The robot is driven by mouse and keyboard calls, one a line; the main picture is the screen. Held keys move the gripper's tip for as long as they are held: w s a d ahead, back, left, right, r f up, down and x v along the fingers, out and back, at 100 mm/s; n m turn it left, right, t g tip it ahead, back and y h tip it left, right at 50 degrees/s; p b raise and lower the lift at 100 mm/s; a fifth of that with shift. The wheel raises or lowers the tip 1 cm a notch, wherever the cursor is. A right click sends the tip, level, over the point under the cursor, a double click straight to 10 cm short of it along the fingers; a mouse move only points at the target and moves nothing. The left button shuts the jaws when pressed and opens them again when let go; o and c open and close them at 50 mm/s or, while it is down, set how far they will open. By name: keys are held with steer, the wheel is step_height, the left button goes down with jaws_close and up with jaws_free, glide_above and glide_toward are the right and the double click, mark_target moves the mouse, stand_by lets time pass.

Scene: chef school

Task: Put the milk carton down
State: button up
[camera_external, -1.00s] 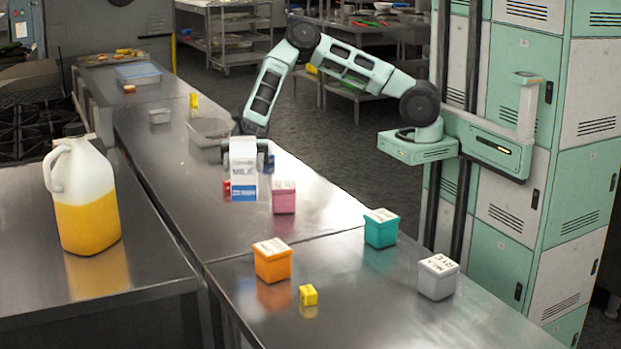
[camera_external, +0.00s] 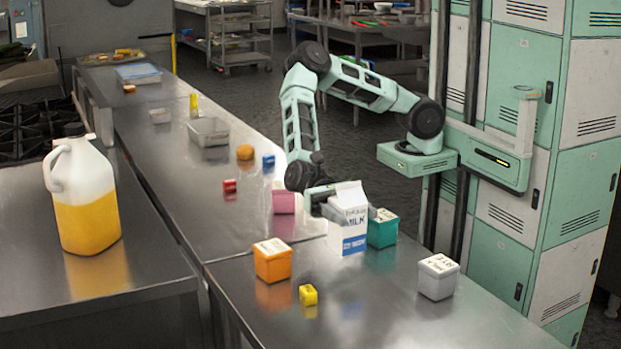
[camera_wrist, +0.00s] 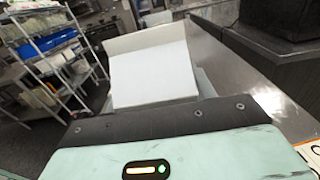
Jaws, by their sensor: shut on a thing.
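The milk carton (camera_external: 349,222) is white with a blue lower band and a gabled top. In the external view it is nearly upright, slightly tilted, just in front of the teal canister (camera_external: 382,229) and partly hiding it. My gripper (camera_external: 326,201) is shut on the carton from behind; the carton hides the fingertips. Whether the carton's base touches the steel counter (camera_external: 370,300) is hard to tell. In the wrist view the carton (camera_wrist: 150,68) fills the space beyond my gripper's housing.
An orange canister (camera_external: 273,262), a small yellow block (camera_external: 308,294) and a grey canister (camera_external: 438,277) stand near the carton. A juice jug (camera_external: 85,205) stands at left. The front counter is largely clear.

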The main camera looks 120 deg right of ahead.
mark_target(355, 242)
steer(key=shift+f+p, duration=0.3)
steer(key=shift+f, duration=2.6)
steer(key=shift+f, duration=0.1)
steer(key=shift+f, duration=0.1)
steer(key=o, duration=1.3)
steer(key=shift+r, duration=0.2)
steer(key=d+b, duration=0.1)
steer(key=d, duration=0.6)
steer(key=shift+d, duration=0.3)
